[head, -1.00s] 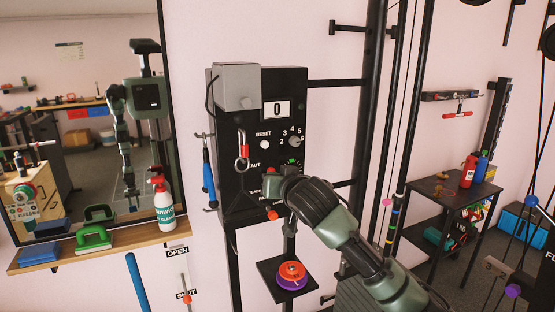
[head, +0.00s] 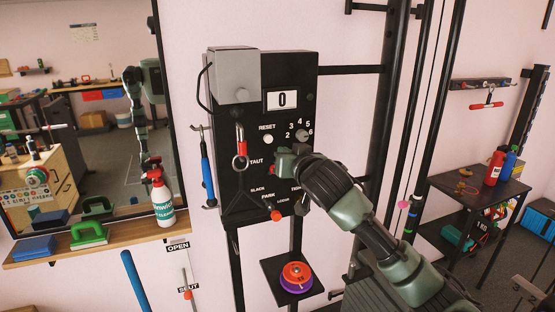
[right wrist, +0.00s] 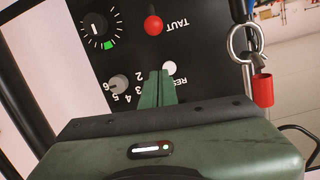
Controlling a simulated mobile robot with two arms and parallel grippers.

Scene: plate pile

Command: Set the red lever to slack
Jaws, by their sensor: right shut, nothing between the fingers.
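The red lever shows in the right wrist view as a red ball knob (right wrist: 154,25) beside the TAUT label on the black panel (right wrist: 205,40). In the head view the SLACK label lies below TAUT on the panel (head: 230,190), and my gripper largely covers the lever. My right gripper (head: 279,156) is shut and empty in front of the panel. In the right wrist view its closed fingertips (right wrist: 158,74) are between the white reset button and the grey dial, apart from the red knob. My left gripper is not in view.
Near my fingers are the white reset button (head: 268,139), the grey numbered dial (head: 302,135) and a hanging ring with a red clip (head: 240,150). An orange-red knob (head: 277,215) sticks out below. A small shelf with coloured discs (head: 296,276) stands under the panel.

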